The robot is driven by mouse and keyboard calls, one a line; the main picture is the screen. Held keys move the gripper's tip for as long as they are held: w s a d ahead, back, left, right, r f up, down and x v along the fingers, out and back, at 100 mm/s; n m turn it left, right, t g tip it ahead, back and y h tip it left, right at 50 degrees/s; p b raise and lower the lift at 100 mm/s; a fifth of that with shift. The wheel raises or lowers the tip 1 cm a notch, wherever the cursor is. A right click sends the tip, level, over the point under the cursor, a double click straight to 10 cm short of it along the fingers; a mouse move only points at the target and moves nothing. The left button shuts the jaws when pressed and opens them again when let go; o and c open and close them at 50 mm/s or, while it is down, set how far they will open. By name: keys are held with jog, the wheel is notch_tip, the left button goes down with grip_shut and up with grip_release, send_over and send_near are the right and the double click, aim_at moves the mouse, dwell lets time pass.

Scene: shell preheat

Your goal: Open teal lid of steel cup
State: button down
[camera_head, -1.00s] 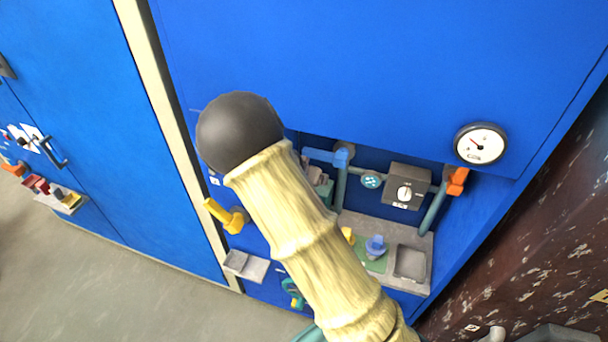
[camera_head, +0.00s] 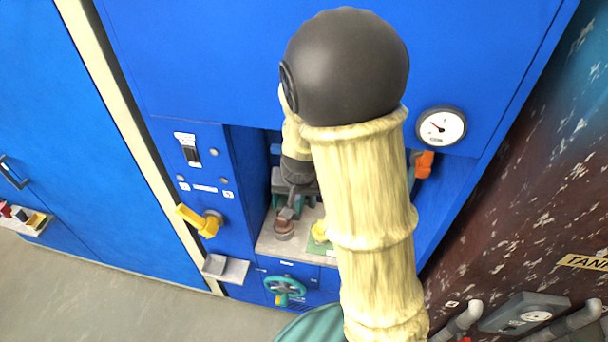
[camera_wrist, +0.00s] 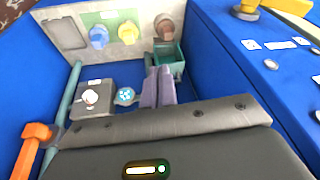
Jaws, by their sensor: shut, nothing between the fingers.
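My gripper (camera_head: 289,212) is shut and empty, over the recess in the blue cabinet. In the wrist view its two grey-purple fingers (camera_wrist: 157,85) lie side by side, beside a teal, box-like fixture (camera_wrist: 177,68). A brown, round-topped piece (camera_wrist: 165,27) stands past that fixture; it also shows just below the fingers in the head view (camera_head: 284,232). I cannot make out a steel cup with a teal lid for certain. My arm hides much of the recess in the head view.
A yellow piece (camera_wrist: 128,33) and a blue piece (camera_wrist: 98,38) stand on a green mat near a grey tray (camera_wrist: 62,29). A grey knob box (camera_wrist: 90,98) and an orange handle (camera_wrist: 34,138) are nearby. A yellow lever (camera_head: 205,221) juts from the cabinet front.

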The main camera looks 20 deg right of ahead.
jog(key=s+d+r+n, duration=0.1)
jog(key=s+r, duration=0.1)
jog(key=s, duration=0.4)
jog(key=s+d+r+n+g, duration=0.1)
jog(key=s+d+r+n, duration=0.1)
jog(key=s, duration=0.4)
jog(key=shift+r, duration=0.3)
